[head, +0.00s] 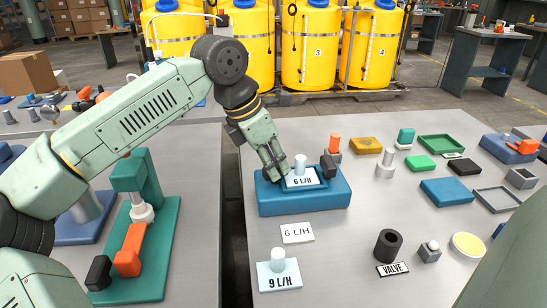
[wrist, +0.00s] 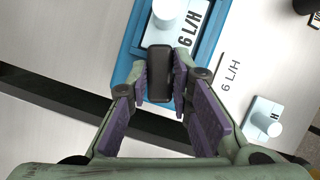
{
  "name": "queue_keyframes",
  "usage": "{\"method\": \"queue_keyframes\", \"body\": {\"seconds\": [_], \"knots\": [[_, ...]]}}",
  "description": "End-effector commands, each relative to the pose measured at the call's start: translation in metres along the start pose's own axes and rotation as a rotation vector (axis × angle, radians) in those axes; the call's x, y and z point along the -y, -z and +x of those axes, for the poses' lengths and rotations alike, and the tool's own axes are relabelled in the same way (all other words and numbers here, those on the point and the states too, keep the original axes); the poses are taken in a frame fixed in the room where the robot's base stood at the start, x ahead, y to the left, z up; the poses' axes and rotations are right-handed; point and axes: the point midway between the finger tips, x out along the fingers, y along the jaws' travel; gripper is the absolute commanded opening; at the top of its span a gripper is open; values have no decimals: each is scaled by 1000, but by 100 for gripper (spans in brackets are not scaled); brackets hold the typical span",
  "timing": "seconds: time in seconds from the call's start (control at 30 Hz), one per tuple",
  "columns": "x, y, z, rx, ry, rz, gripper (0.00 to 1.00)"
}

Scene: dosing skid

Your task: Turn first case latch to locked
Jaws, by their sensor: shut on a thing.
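A blue case (head: 305,199) stands at the left edge of the right table; it also shows in the wrist view (wrist: 130,50). A white plate marked "6 L/H" with a white knob (head: 300,165) sits in its recess. My gripper (head: 279,174) is at the case's left end. In the wrist view, my gripper (wrist: 160,85) has its purple-padded fingers on both sides of a black case latch (wrist: 158,75). In the head view that latch is hidden behind the fingers. A second black latch (head: 328,167) stands up at the case's right end.
A "6 L/H" label (head: 297,233) and a "9 L/H" plate with a knob (head: 279,275) lie in front of the case. A black ring (head: 388,246) is to the right. An orange-topped part (head: 334,145) stands close behind the case. A gap (head: 231,210) separates the two tables.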

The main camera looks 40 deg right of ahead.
Motion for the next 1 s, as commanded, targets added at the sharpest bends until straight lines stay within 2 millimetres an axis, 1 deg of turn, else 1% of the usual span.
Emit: {"method": "queue_keyframes", "body": {"seconds": [0.03, 0.2, 0.43, 0.7, 1.0], "knots": [[-1, -2, -2, 3, 14, 33, 0], [-1, -2, -2, 2, 63, 150, 0], [-2, -1, -1, 1, 105, 257, 0], [-2, -1, 0, 1, 127, 312, 0], [-2, -1, 0, 1, 129, 319, 0]]}}
